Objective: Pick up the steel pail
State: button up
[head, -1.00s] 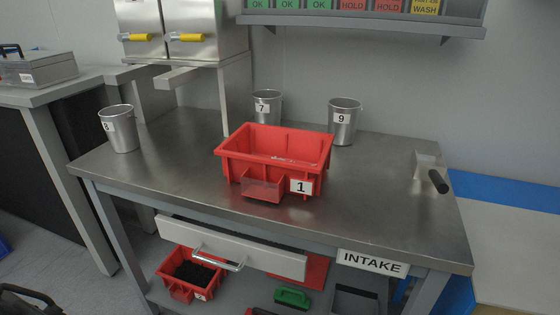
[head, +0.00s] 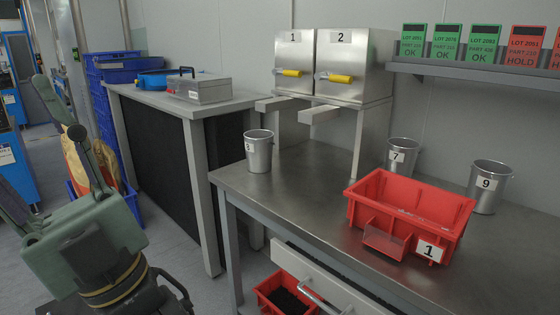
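Three steel pails stand upright on the steel table. One pail (head: 259,152) is near the table's left end; its label is partly turned away. The pail labelled 7 (head: 402,157) is behind the red bin, and the pail labelled 9 (head: 489,187) is to its right. My gripper (head: 22,140) is at the lower left, raised, with its green fingers spread apart and nothing between them. It is well left of the table and apart from all the pails. One finger is cut off by the picture's left edge.
A red bin labelled 1 (head: 445,211) stands on the table (head: 312,212) in front of pails 7 and 9. Steel cabinets (head: 340,65) on legs stand behind. A side bench (head: 153,97) holds a grey case (head: 203,88). A drawer (head: 325,285) is under the table.

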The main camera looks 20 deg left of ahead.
aim_at(259, 142)
jog(key=i+l+u, duration=0.2)
jog(key=u, duration=0.15)
jog(key=i+l+u, duration=0.15)
jog(key=u, duration=0.2)
jog(key=i+l+u, duration=0.1)
jog(key=l+u, duration=0.25)
jog(key=i+j, duration=0.1)
jog(key=i, duration=0.35)
jog(key=j+u, duration=0.05)
